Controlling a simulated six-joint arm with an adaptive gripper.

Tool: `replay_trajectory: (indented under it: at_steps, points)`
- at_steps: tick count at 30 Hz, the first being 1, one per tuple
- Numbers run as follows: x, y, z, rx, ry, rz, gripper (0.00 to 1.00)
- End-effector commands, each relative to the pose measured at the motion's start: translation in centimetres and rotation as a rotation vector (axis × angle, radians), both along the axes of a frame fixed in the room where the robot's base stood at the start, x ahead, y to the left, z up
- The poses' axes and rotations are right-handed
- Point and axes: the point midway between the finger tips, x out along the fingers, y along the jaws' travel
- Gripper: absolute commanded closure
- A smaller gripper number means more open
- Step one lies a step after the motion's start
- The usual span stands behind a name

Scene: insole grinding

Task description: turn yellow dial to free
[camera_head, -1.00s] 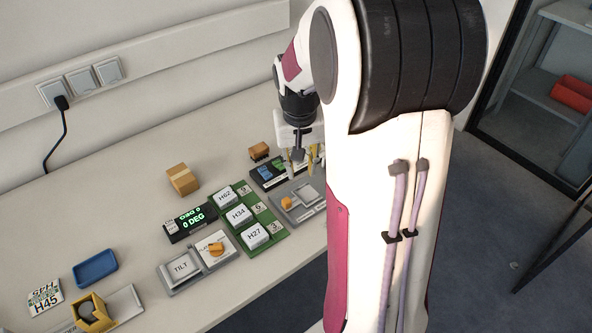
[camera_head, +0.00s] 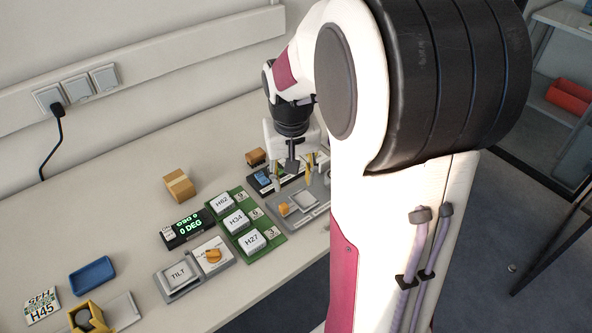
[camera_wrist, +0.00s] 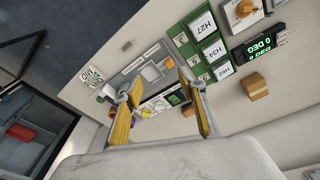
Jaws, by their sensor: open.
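Two orange-yellow dials show in the head view. One dial (camera_head: 212,256) sits on a light plate beside the TILT button (camera_head: 178,274); its printed labels are too small to read. It also shows at the top of the wrist view (camera_wrist: 245,8). The other dial (camera_head: 284,209) sits on a grey panel (camera_head: 314,210) at the right, beside a pale square button. My gripper (camera_head: 293,180) is open and empty, with its fingers above the back of that grey panel. In the wrist view my gripper (camera_wrist: 158,112) has its yellow-padded fingers wide apart, with panel parts visible between them.
A green board (camera_head: 246,227) with H62, H34 and H27 blocks lies between the two dials. A display (camera_head: 188,228) reads 0 DEG. A cardboard box (camera_head: 179,185), a blue tray (camera_head: 92,274) and a yellow holder (camera_head: 86,316) stand around. Table space behind the boxes is clear.

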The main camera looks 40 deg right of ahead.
Motion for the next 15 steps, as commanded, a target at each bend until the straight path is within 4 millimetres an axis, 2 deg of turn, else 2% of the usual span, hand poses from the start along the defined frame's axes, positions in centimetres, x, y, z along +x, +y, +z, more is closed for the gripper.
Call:
replay_trajectory:
  at_steps: [8,15]
  points:
    - [-0.1,-0.7,-2.1,0.019,0.045,-0.015,0.60]
    - [2.2,-3.6,-4.7,0.007,0.076,-0.037,0.60]
